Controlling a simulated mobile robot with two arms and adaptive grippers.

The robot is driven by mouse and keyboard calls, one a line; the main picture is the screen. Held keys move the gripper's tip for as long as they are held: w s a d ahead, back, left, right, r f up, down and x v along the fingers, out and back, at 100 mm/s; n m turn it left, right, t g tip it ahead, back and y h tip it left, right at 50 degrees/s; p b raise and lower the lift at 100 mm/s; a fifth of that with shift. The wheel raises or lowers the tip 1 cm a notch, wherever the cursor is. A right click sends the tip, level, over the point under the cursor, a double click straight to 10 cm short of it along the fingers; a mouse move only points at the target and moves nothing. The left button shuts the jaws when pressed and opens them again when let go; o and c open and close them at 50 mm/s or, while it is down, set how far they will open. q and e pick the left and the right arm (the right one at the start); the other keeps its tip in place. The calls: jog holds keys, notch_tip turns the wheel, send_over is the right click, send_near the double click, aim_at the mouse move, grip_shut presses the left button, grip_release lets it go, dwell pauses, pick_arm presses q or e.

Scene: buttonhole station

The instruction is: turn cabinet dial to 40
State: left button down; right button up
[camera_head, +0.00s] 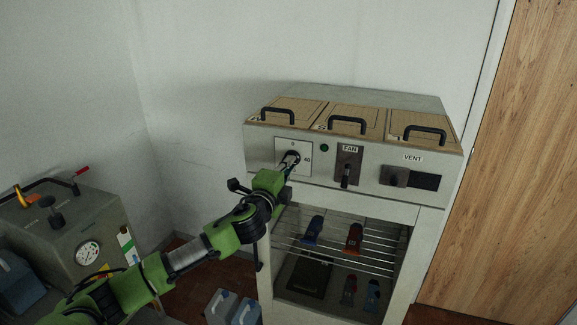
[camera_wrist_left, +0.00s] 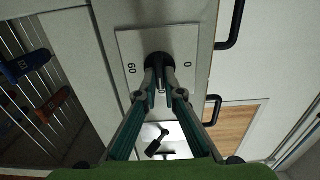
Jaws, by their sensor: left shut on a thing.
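The cabinet (camera_head: 257,146) stands at the right. Its dial (camera_wrist_left: 157,60) is a dark round knob on a pale square plate (camera_head: 281,145) at the left of the front panel. In the wrist view the plate carries the printed marks 60 and 0, and it appears turned sideways. My left gripper (camera_head: 289,163) reaches the dial from the lower left. Its two fingers (camera_wrist_left: 163,84) are shut on the dial, and they hide part of the knob. I cannot read the dial's exact setting. My right gripper is not in view.
Black handles stand on the lids above. Below is an open bay with wire racks (camera_head: 375,240). A machine with a gauge (camera_head: 88,254) stands at left.

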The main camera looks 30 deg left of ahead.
pick_arm(q)
jog(key=c, duration=2.2)
grip_release()
jog(key=shift+o, duration=0.2)
jog(key=v, duration=1.2)
jog(key=shift+f, duration=0.1)
